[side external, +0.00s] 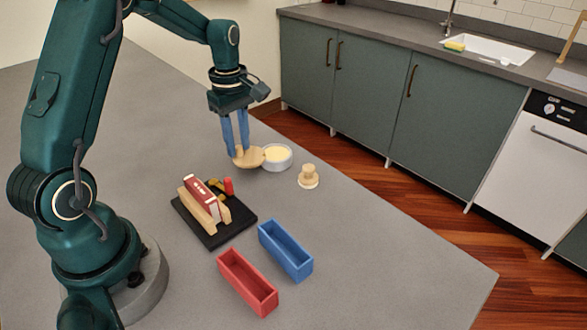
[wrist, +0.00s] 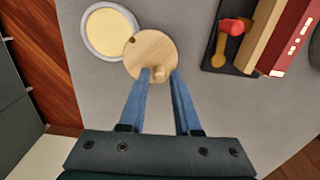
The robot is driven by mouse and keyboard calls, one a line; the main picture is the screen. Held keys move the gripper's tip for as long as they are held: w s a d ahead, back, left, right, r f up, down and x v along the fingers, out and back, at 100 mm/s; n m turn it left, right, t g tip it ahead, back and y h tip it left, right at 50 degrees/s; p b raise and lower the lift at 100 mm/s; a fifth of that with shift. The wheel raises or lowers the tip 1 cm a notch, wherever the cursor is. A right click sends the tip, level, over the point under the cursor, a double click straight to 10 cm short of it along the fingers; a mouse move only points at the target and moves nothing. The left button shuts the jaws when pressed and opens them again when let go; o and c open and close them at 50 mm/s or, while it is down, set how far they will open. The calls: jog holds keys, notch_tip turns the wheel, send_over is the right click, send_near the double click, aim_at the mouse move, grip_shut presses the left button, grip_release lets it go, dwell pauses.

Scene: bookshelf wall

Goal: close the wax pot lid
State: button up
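The wax pot (side external: 290,162) is a round grey pot of cream wax, with most of its mouth uncovered. It also shows at the upper left of the wrist view (wrist: 88,44). The lid (side external: 251,159) is a round wooden disc at the pot's left in the side view, overlapping its rim; it also shows in the wrist view (wrist: 150,45). A small dark mark sits on the lid near the pot. My gripper (side external: 240,152) points down with its blue fingertips (wrist: 161,74) on either side of the lid's wooden knob (wrist: 159,72). Whether both fingers press on the knob is unclear.
A wooden stamp-like piece (side external: 308,176) stands right of the pot. A black tray (side external: 212,240) with a red block, wooden pieces and small sticks lies nearer. A blue box (side external: 286,252) and a red box (side external: 248,284) stand in front. The right of the grey table is clear.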

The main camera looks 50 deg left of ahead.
grip_shut()
jog(key=shift+a, duration=0.1)
